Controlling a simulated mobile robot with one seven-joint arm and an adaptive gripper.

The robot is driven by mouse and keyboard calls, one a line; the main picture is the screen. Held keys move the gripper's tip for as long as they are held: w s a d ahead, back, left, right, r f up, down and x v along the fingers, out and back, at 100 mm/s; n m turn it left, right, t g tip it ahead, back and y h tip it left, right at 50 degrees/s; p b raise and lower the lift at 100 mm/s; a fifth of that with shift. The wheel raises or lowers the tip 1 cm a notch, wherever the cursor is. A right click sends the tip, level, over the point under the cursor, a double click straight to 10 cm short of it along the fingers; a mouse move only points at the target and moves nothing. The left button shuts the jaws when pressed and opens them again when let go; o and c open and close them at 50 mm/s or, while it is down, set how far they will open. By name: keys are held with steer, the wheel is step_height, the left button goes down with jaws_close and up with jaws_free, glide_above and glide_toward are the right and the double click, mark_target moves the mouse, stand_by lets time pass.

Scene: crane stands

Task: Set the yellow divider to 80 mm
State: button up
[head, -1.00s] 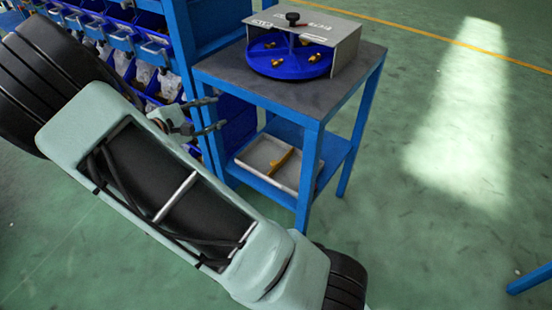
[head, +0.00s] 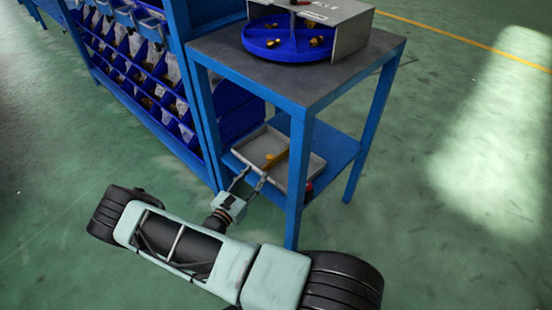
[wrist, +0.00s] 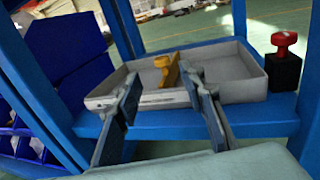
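The yellow divider (head: 273,162) stands across the inside of a shallow grey-white tray (head: 308,175) on the lower shelf of the blue stand. In the wrist view the divider (wrist: 168,70) has a knob on top and sits near the middle of the tray (wrist: 240,88). My gripper (head: 251,182) is in front of the tray's near side. In the wrist view my gripper (wrist: 160,82) is open and empty, its two fingers on either side of the divider in the picture. Light marks show on the tray's front rim, too small to read.
A red knob on a black block (wrist: 284,62) stands right of the tray. The blue stand's legs (head: 298,180) flank the shelf. Above is a grey top with a blue round tray (head: 285,45). A rack of blue bins (head: 150,75) stands left. Floor to the right is clear.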

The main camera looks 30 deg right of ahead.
mark_target(268, 159)
steer(key=b+x, duration=0.1)
steer(key=x, duration=0.4)
steer(key=b+x, duration=0.1)
steer(key=x, duration=0.5)
steer(key=shift+s+f, duration=0.1)
steer(key=shift+f, duration=0.15)
steer(key=shift+c, duration=0.4)
jaws_close()
